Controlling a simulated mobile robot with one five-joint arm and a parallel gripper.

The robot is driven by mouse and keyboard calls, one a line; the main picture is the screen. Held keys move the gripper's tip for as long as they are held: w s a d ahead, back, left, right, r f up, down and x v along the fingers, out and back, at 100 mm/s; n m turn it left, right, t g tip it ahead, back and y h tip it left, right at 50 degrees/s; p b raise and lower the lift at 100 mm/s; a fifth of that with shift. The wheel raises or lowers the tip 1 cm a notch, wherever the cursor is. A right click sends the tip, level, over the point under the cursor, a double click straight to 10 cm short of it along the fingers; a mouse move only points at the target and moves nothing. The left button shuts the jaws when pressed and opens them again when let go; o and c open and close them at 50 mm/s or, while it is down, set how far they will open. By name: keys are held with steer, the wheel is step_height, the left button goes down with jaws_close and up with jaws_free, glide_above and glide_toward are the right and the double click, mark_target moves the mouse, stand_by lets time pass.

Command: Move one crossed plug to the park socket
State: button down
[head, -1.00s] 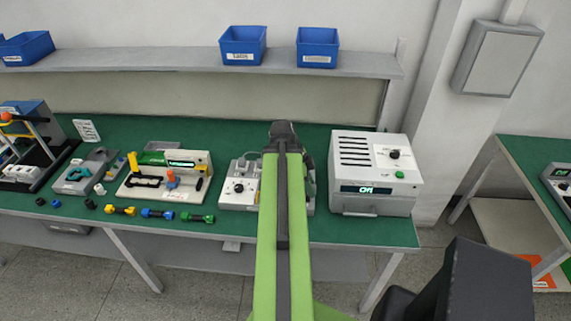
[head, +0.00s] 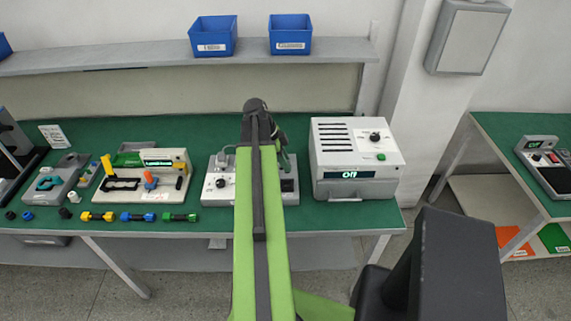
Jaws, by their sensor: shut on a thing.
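My green arm reaches over the bench, and my gripper (head: 284,160) is at its far end over a white tester box with a knob (head: 222,184). The gripper is mostly hidden behind my arm. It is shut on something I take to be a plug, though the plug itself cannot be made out. The box's right part, where sockets may be, is largely covered by my arm and gripper. A yellow connector (head: 97,216), a blue connector (head: 138,217) and a green connector (head: 179,217) lie in a row near the bench's front edge.
A white power box (head: 354,160) with a knob and a green button stands right of the tester; its display seems to read off. A beige fixture (head: 140,178) stands left. Blue bins (head: 212,37) sit on the shelf. Another bench (head: 515,160) is at right.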

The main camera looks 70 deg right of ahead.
steer(key=shift+f+b, duration=2.6)
steer(key=shift+f, duration=0.2)
steer(key=shift+f, duration=0.15)
steer(key=shift+f+b, duration=0.15)
steer(key=shift+b, duration=0.15)
steer(key=shift+f+b, duration=1.05)
steer(key=c, duration=1.1)
jaws_free()
steer(key=shift+o, duration=0.2)
